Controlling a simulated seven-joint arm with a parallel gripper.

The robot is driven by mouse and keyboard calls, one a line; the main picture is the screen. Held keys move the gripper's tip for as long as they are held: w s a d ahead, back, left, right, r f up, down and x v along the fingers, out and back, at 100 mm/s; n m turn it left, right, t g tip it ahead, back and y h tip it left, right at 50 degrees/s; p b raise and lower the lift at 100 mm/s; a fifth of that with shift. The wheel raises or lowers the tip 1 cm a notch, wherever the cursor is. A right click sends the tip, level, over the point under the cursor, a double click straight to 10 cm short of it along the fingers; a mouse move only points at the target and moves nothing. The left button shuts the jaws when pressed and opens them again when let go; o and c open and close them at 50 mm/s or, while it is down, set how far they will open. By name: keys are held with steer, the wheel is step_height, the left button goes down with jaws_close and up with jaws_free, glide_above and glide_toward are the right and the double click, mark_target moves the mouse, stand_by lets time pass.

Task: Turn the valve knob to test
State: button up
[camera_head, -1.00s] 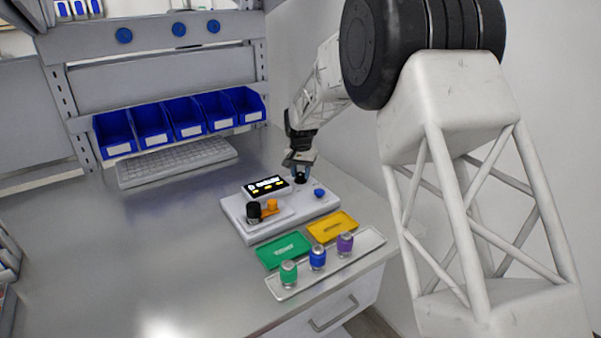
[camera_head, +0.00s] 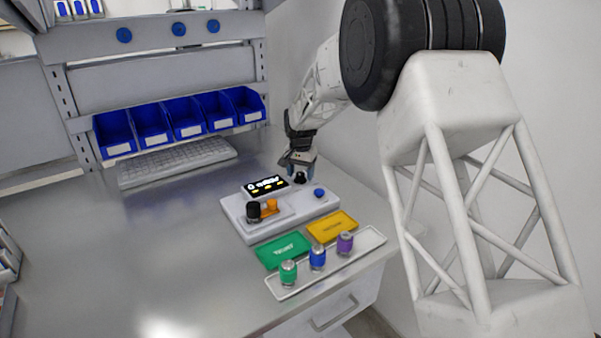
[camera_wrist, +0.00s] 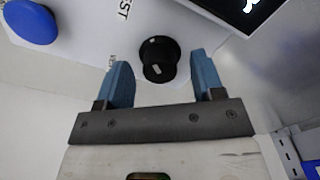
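The black valve knob (camera_wrist: 158,58) is round, with a small white mark on its top. It stands on the white panel and also shows in the head view (camera_head: 300,178). My gripper (camera_wrist: 161,65) is open, its two blue fingers apart on either side of the knob in the wrist view, with visible gaps. In the head view my gripper (camera_head: 300,164) is just above and behind the knob, seemingly clear of it. A printed label ending in "ST" (camera_wrist: 124,8) lies beyond the knob; another label beside it is mostly hidden by a finger.
A blue button (camera_wrist: 30,20) sits on the same panel (camera_head: 232,222). A lit black display (camera_head: 266,187), a black-capped piece (camera_head: 253,211) and an orange part (camera_head: 271,205) are nearby. Green (camera_head: 284,250) and yellow (camera_head: 331,226) mats and a tray (camera_head: 374,240) with vials lie in front.

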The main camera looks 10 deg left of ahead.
mark_target(302, 174)
steer(key=shift+r, duration=0.15)
steer(key=shift+r, duration=3.8)
steer(key=shift+d, duration=0.1)
steer(key=shift+s+d+r, duration=0.15)
steer(key=shift+d+r, duration=0.05)
steer(key=s+d+r+t, duration=0.1)
steer(key=s+d+r, duration=0.5)
steer(key=s+d, duration=0.55)
steer(key=s+d+r, duration=0.7)
steer(key=s+d, duration=0.4)
steer(key=d, duration=0.1)
steer(key=s+d+f, duration=0.2)
steer(key=s+d, duration=0.2)
steer(key=s, duration=0.6)
steer(key=s+d+f+n+t, duration=0.1)
steer(key=s+d, duration=0.4)
steer(key=s, duration=0.6)
steer(key=s+d+f, duration=0.2)
steer(key=s+d, duration=0.2)
steer(key=s, duration=0.6)
steer(key=shift+s+d+f+n+t, duration=0.25)
steer(key=shift+d+f+n+t, duration=0.05)
steer(key=shift+n, duration=0.1)
